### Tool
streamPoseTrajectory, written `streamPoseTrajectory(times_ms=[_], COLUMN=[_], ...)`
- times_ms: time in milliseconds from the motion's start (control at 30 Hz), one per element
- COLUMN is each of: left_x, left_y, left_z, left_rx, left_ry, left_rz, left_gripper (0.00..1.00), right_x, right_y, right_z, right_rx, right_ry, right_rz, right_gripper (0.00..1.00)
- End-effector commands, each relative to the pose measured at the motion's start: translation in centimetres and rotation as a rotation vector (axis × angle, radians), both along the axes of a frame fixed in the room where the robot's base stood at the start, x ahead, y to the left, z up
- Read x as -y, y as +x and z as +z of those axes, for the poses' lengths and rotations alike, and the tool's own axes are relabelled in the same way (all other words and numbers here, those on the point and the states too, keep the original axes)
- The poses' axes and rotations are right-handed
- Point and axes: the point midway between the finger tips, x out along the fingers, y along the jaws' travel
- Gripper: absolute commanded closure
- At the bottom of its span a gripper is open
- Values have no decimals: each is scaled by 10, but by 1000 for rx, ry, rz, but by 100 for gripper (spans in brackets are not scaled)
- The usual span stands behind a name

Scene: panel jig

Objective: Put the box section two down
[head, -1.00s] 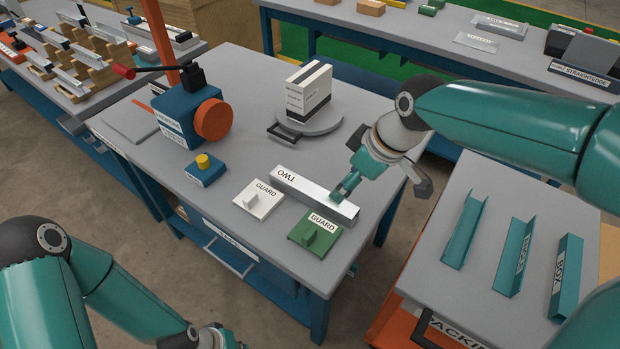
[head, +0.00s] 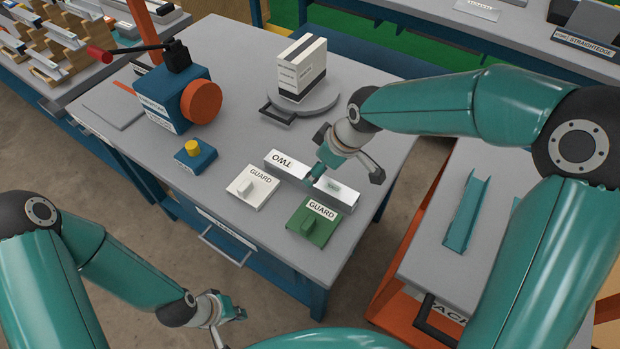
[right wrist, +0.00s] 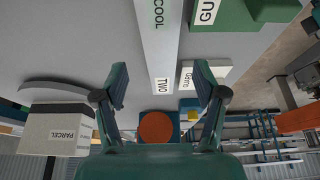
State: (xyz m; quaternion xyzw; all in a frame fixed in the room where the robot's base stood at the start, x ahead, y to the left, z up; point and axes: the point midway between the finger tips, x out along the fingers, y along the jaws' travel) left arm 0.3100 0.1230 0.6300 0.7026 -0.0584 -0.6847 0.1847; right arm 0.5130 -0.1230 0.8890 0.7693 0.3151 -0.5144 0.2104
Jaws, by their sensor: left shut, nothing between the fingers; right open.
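The box section two (head: 286,166) is a long silver-white bar labelled TWO. It appears to lie on the grey bench top, behind the white and green guard blocks. My right gripper (head: 317,178) is open over the bar's middle and hides part of it. In the right wrist view the bar (right wrist: 158,45) runs between the two spread fingers (right wrist: 160,92), with its TWO label towards them; I cannot tell whether they touch it. My left gripper (head: 228,312) is shut and empty, low in the head view, in front of the bench and away from the bar.
A white guard (head: 250,190) and a green guard (head: 314,222) stand close in front of the bar. Behind are a parcel (head: 302,66) on a round plate (head: 316,104) and a blue machine with an orange disc (head: 201,101). A packing table (head: 425,262) stands to the right.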

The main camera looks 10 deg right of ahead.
Motion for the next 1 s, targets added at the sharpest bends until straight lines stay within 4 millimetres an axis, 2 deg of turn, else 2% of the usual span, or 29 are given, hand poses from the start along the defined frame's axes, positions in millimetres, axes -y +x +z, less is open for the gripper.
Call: streamPoseTrajectory(times_ms=[167, 500, 767, 800, 867, 1000], left_x=[0, 0, 0, 0, 0, 0], left_y=[0, 0, 0, 0, 0, 0], left_z=[2, 9, 9, 8, 8, 8], left_rx=[0, 0, 0, 0, 0, 0], left_ry=[0, 0, 0, 0, 0, 0], left_rz=[0, 0, 0, 0, 0, 0], left_gripper=[100, 100, 100, 100, 100, 100], right_x=[-3, -17, -19, -19, -19, -19], right_y=[3, 15, 17, 17, 17, 17], right_z=[-9, -47, -51, -51, -51, -50], right_rx=[-1, -2, 1, 1, 1, 1], right_ry=[0, 0, 0, 0, 1, 1], right_rz=[1, 2, 1, 2, 2, 2], right_gripper=[29, 29, 29, 31, 41, 64])
